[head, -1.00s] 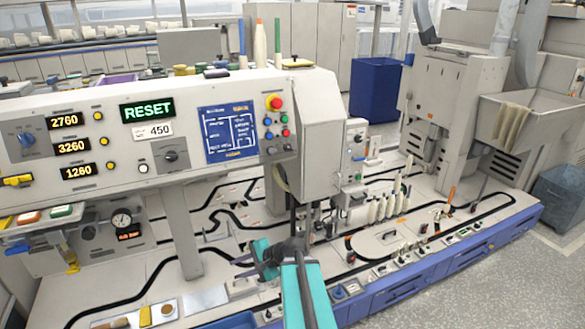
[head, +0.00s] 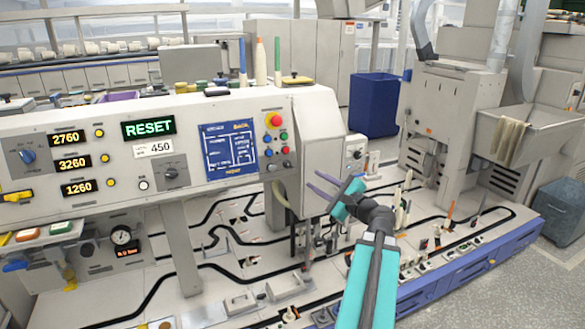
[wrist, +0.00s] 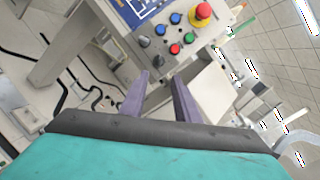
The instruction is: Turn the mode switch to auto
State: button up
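My gripper (head: 316,183) is raised in front of the right end of the control console, with its purple fingers apart and nothing between them. In the wrist view its two fingers (wrist: 160,82) point up toward the button panel. Several rotary knobs show, and I cannot read which is the mode switch. A black knob (head: 171,172) sits below the 450 label, and a blue knob (head: 27,156) is at the far left. A small grey knob (wrist: 144,42) is beside the coloured buttons. Another dark knob (head: 357,155) is on the side box. My gripper touches none of them.
A red emergency stop (head: 274,119) on a yellow base sits above blue, green and red buttons. A blue screen (head: 229,145) is left of them. The side box (head: 322,160) juts out close to my gripper. White bobbins stand on the track table (head: 215,270) below.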

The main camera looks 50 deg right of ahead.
aim_at(290, 166)
jog(key=shift+w, duration=0.1)
jog(key=w+p, duration=0.1)
jog(key=w, duration=0.3)
jog(key=w+d+p, duration=0.1)
jog(key=w, duration=0.4)
jog(key=w+d+p, duration=0.1)
jog(key=w+p, duration=0.1)
jog(key=w, duration=0.2)
jog(key=shift+w, duration=0.3)
jog(key=shift+c, duration=0.2)
jog(key=shift+f, duration=0.1)
grip_shut()
